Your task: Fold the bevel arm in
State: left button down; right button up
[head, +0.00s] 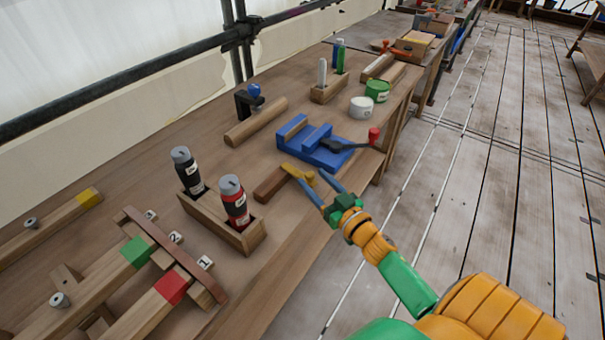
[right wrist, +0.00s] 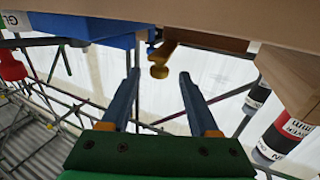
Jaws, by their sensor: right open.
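The bevel lies on the workbench near its front edge. It has a dark reddish-brown wooden stock (head: 270,185) and a brass-yellow arm (head: 291,171) that sticks out at an angle from the stock toward the bench edge. My right gripper (head: 311,176) is open, with its blue fingers at the arm's outer end. In the right wrist view the arm's rounded end (right wrist: 159,71) shows between the two fingertips (right wrist: 160,73), with a gap on both sides. The wooden stock (right wrist: 212,39) is behind it. My left gripper is not in view.
A blue vise (head: 312,146) with a red-knobbed lever stands just beyond the bevel. A wooden holder (head: 240,238) with a black and a red bottle is on the near side. White and green tubs (head: 361,107) stand farther along. Open floor lies right of the bench.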

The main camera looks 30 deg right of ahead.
aim_at(313, 179)
jog(key=shift+w+f, duration=0.2)
jog(key=shift+w, duration=1.35)
jog(key=shift+s+r, duration=0.1)
jog(key=shift+s, duration=0.05)
jog(key=shift+c, duration=0.7)
grip_shut()
